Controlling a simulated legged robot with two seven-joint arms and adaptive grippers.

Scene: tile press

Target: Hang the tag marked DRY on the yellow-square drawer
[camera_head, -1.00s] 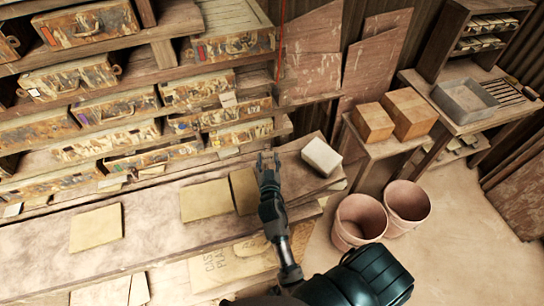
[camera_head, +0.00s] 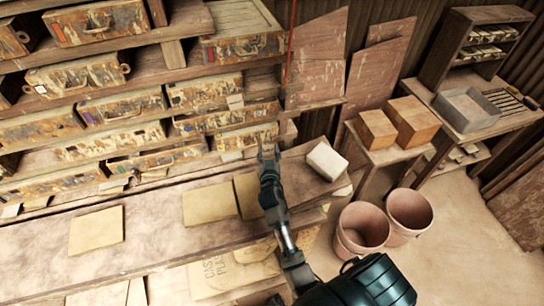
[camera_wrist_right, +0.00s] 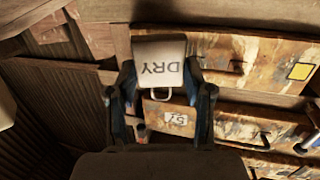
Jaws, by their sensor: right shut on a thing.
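My right gripper (camera_head: 268,152) is in front of the right end of the lower drawers, above the bench. In the right wrist view its two fingers (camera_wrist_right: 160,105) are shut on a pale tag (camera_wrist_right: 158,62) marked DRY, with the lettering turned over. A light loop or hook shows at the tag's edge between the fingers. A worn drawer front with a yellow square (camera_wrist_right: 301,71) is at the right of that view, apart from the tag. My left gripper is not in view.
Another drawer front carries a small white label (camera_wrist_right: 176,119). The bench holds flat tan tiles (camera_head: 97,230) and a pale block (camera_head: 327,160). Two pink buckets (camera_head: 362,229) stand on the floor at right. Wooden blocks (camera_head: 415,120) sit on a stand behind them.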

